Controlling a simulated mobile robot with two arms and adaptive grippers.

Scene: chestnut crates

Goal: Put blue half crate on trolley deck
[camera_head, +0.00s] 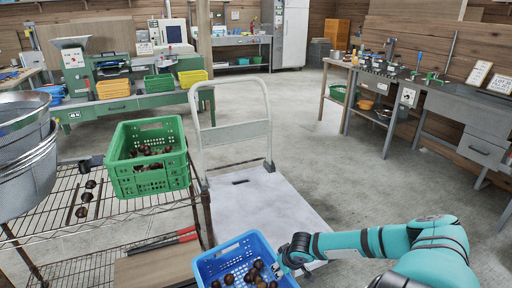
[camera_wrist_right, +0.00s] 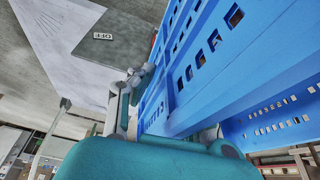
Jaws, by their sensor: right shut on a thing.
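The blue half crate (camera_head: 213,264) is at the bottom middle of the head view, with several chestnuts in it. Its lower part is cut off by the frame edge. My right gripper (camera_head: 288,257) is shut on the crate's right wall. In the right wrist view the blue crate wall (camera_wrist_right: 240,65) fills the upper right, close against the gripper (camera_wrist_right: 137,92). The trolley deck (camera_head: 275,205) is a bare pale grey platform beyond the crate. The crate overlaps its near left part in the picture; the gap in height cannot be told. My left gripper is not in view.
A green crate (camera_head: 150,180) with chestnuts stands on a wire rack (camera_head: 60,222) at left, beside metal sieves (camera_head: 25,165). The trolley's upright handle (camera_head: 235,131) rises at the deck's far end. Floor (camera_head: 350,175) is open to the right, before a workbench (camera_head: 455,105).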

